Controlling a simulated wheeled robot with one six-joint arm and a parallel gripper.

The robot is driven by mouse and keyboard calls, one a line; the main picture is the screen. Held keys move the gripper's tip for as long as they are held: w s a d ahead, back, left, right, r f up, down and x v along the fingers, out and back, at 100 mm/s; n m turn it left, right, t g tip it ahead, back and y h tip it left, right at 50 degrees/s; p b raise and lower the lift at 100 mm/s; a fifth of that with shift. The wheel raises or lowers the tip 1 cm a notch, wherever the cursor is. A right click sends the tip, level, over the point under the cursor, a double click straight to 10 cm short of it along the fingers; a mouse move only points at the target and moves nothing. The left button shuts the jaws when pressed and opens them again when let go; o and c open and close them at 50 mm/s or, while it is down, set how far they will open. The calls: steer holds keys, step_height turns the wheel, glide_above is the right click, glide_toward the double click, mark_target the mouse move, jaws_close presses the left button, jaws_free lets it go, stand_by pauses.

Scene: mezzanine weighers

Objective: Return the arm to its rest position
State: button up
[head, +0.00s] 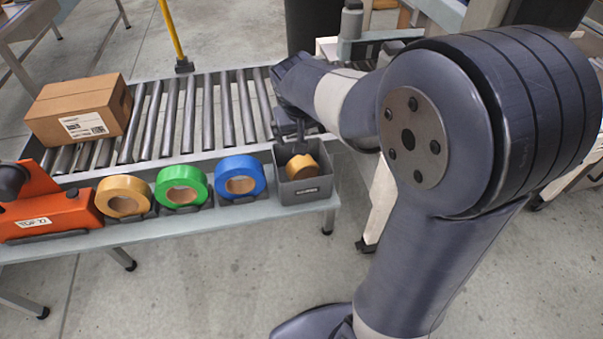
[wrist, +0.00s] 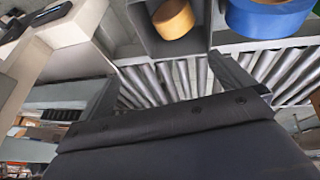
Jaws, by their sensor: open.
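My arm reaches across the right side of the head view, bent over the right end of the bench. My gripper (head: 291,132) hangs just above and behind a grey bin (head: 306,190), jaws pointing down. In the wrist view its two fingers stand apart with nothing between them (wrist: 168,82). A tan tape roll (head: 301,167) lies in the bin, below the gripper; it also shows in the wrist view (wrist: 173,18). My arm hides part of the area behind the bin.
Tan (head: 124,197), green (head: 181,185) and blue (head: 240,177) tape rolls stand along the bench edge beside an orange tape dispenser (head: 45,207). A cardboard box (head: 79,109) sits on the roller conveyor (head: 190,110). A yellow post (head: 171,32) stands behind. The floor in front is clear.

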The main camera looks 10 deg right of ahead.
steer(key=shift+s+r, duration=0.1)
steer(key=shift+r, duration=0.1)
steer(key=b+x, duration=0.2)
steer(key=x, duration=0.9)
steer(key=shift+a+r+p, duration=0.1)
steer(key=shift+r+p, duration=2.1)
steer(key=shift+r, duration=0.6)
steer(key=shift+f, duration=0.1)
